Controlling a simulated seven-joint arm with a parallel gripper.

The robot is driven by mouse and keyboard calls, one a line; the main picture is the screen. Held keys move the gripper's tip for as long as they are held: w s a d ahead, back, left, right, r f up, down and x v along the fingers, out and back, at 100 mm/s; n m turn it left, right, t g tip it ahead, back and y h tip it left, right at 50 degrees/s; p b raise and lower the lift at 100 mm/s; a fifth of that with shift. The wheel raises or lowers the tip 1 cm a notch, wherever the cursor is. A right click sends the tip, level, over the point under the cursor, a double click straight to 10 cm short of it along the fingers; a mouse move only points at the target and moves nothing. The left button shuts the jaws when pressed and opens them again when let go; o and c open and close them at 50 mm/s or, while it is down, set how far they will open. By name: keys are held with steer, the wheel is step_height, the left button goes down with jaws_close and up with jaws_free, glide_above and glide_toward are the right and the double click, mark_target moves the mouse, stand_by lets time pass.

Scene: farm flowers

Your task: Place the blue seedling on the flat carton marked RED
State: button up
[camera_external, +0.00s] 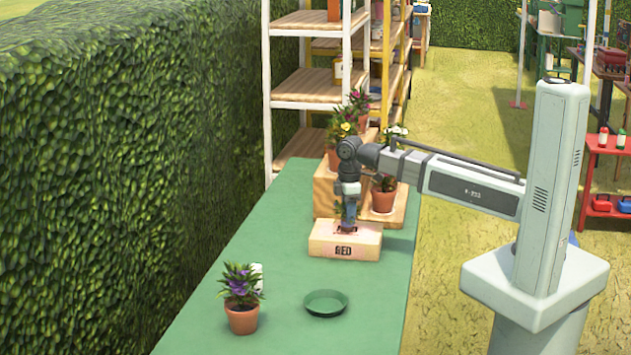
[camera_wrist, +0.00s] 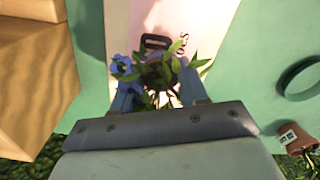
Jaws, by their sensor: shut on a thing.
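My gripper (camera_external: 348,213) points down over the flat carton (camera_external: 325,243), a pale block with a dark marking on its front that looks like RED. In the wrist view my gripper (camera_wrist: 160,90) is shut on the blue seedling (camera_wrist: 123,66), with a blue flower and green leaves showing between and beyond the fingers. The carton's pinkish top (camera_wrist: 205,20) lies below it. In the outside view, the seedling's leaves show beside the fingers, at or just above the carton top. I cannot tell whether the seedling touches the carton.
A potted purple flower (camera_external: 242,317) with a white tag and a green saucer (camera_external: 326,303) stand on the green table (camera_external: 285,270) nearer the camera. Wooden step blocks (camera_external: 327,190) with several potted flowers stand just behind the carton.

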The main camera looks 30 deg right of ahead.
steer(key=shift+f, duration=0.1)
steer(key=o, duration=1)
steer(key=shift+o, duration=0.2)
step_height(320, 180, up, 12)
stand_by(0.4)
